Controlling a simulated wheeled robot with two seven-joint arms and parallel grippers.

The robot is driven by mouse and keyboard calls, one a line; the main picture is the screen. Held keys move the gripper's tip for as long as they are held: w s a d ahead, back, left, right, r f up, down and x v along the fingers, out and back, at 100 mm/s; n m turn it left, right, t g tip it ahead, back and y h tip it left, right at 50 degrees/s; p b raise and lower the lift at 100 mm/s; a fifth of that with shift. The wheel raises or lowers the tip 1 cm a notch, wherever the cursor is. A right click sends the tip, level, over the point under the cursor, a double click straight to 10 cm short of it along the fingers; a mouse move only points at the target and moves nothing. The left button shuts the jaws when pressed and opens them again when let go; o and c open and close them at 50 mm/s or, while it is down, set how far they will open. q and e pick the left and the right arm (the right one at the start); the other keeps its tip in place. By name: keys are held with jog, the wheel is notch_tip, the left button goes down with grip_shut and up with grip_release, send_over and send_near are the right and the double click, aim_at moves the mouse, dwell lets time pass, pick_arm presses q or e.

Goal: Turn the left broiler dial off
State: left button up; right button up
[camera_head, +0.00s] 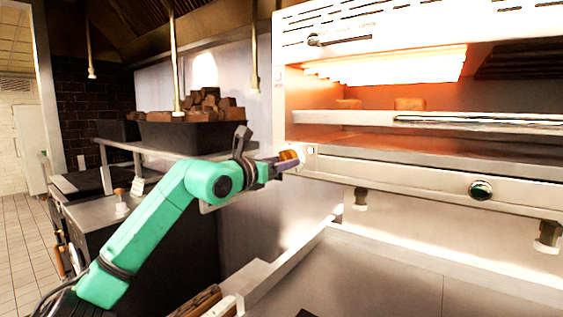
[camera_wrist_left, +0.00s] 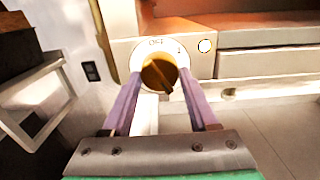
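The left broiler dial (camera_head: 290,155) is a brass-coloured round knob at the left end of the broiler's front panel. My left gripper (camera_head: 281,161) is at the dial. In the wrist view its two purple fingers (camera_wrist_left: 160,75) are spread, one on each side of the knob. I see no clear squeeze on it; contact is hard to judge. My right gripper is out of view.
The broiler (camera_head: 430,165) has a glowing heater above a rack with bread-like pieces. A dark bin (camera_head: 190,135) of brown blocks stands on a shelf at left. A steel counter (camera_head: 400,275) lies below.

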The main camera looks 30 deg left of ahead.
pick_arm(q)
jog(key=c, duration=0.3)
jog(key=shift+d+r+n+b, duration=0.15)
jog(key=shift+n+b, duration=0.9)
jog(key=shift+n, duration=6.4)
jog(key=shift+a+r+n+b, duration=0.1)
jog(key=shift+n+b, duration=0.95)
jog(key=shift+n, duration=6.4)
